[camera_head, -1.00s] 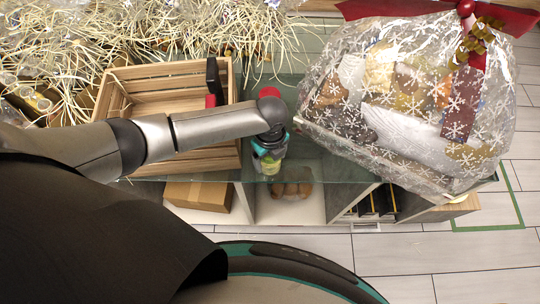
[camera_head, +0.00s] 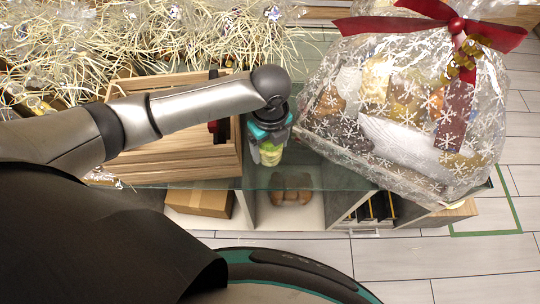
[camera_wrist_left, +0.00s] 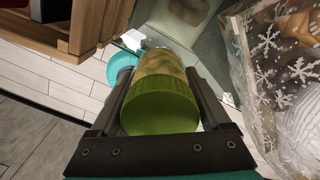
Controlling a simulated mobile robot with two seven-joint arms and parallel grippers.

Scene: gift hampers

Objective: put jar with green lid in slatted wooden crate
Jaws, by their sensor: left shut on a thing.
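The jar with green lid (camera_wrist_left: 160,103) is between the two fingers of my left gripper in the left wrist view, its lid towards the camera. My left gripper (camera_head: 268,145) is shut on the jar and holds it to the right of the crate; part of the jar (camera_head: 270,155) shows below the gripper in the head view. The slatted wooden crate (camera_head: 185,160) stands on the glass table to the left of the gripper, partly hidden by my left arm. A dark thing with a red part (camera_head: 218,128) is in it. My right gripper is not in view.
A large snowflake-wrapped hamper (camera_head: 400,110) with a red bow stands right of the gripper. Straw-filled hampers (camera_head: 150,35) line the back left. A cardboard box (camera_head: 199,202) and brown items (camera_head: 291,188) sit on shelves below the glass.

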